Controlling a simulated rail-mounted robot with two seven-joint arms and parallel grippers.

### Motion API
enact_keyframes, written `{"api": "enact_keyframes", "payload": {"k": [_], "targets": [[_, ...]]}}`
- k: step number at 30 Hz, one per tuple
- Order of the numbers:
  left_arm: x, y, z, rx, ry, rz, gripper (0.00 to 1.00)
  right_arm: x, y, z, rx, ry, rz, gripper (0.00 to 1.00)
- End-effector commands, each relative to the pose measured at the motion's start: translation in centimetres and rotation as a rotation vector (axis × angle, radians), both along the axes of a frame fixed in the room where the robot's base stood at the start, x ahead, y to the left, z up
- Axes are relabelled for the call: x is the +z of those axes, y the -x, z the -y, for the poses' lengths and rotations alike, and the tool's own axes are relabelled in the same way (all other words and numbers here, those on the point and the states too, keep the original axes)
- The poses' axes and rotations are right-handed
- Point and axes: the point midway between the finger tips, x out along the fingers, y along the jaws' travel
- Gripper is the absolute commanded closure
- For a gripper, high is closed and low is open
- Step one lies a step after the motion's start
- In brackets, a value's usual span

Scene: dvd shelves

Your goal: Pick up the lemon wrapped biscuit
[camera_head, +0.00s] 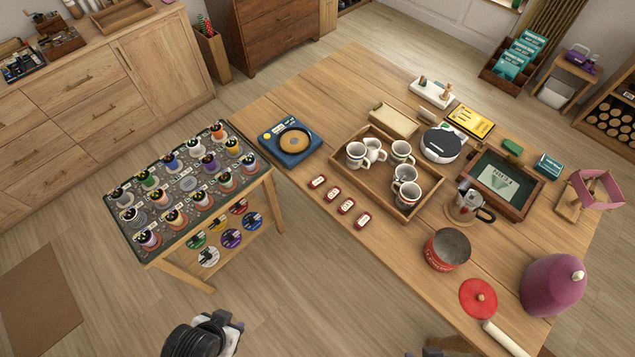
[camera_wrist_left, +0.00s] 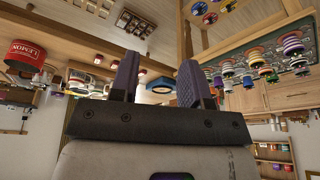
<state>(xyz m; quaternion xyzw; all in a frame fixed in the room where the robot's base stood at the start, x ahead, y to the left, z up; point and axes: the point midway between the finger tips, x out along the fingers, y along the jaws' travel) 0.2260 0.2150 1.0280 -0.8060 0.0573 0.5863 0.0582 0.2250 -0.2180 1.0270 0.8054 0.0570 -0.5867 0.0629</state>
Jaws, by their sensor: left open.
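Several small red wrapped packets lie in a slanting row on the table's near-left edge, among them a front one (camera_head: 362,220) and a back one (camera_head: 318,182). Their labels are too small to read, so I cannot tell which is lemon. My left gripper (camera_head: 222,318) is at the bottom of the head view, off the table and well short of the packets. In the left wrist view its two fingers (camera_wrist_left: 158,88) stand apart with nothing between them. My right gripper does not show clearly.
A wooden tray (camera_head: 366,192) of white mugs stands just behind the packets. A red tin (camera_head: 447,250) lettered LEMON and its lid (camera_head: 478,298) are to the right. A blue scale (camera_head: 290,141) is behind left. A small display table (camera_head: 262,183) stands left, with open floor before it.

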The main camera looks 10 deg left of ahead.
Motion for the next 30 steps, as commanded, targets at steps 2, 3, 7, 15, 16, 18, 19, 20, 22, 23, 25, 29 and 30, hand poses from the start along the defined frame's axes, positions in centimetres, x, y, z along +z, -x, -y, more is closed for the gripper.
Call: {"api": "enact_keyframes", "payload": {"k": [2,3,7,15,16,18,19,20,22,23,25,29,30], "targets": [[0.0,0.0,0.0,-0.001,0.000,0.000,0.57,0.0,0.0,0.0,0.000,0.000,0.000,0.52],[0.0,0.0,0.0,-0.001,-0.001,0.000,0.57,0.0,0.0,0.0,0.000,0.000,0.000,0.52],[0.0,0.0,-0.1,-0.003,-0.004,0.001,0.57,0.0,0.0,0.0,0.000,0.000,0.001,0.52],[0.0,0.0,-0.4,-0.009,-0.014,0.001,0.51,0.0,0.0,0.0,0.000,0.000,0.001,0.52],[0.0,0.0,-0.4,-0.009,-0.014,0.001,0.48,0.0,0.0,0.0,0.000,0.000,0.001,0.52],[0.0,0.0,-0.4,-0.009,-0.014,0.001,0.41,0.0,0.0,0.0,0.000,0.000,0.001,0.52],[0.0,0.0,-0.4,-0.009,-0.014,0.001,0.38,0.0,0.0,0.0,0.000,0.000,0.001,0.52],[0.0,0.0,-0.4,-0.009,-0.014,0.001,0.35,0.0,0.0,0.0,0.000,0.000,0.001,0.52],[0.0,0.0,-0.4,-0.009,-0.014,0.001,0.34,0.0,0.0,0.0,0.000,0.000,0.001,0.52],[0.0,0.0,-0.4,-0.009,-0.014,0.001,0.34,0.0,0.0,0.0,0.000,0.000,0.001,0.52],[0.0,0.0,-0.4,-0.008,-0.013,0.001,0.34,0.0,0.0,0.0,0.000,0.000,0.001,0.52],[-0.1,-0.7,-0.1,-0.003,-0.003,0.017,0.34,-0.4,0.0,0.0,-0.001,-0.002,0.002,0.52],[-0.2,-1.4,-0.1,-0.002,-0.003,0.035,0.34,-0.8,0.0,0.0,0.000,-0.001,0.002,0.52]]}}
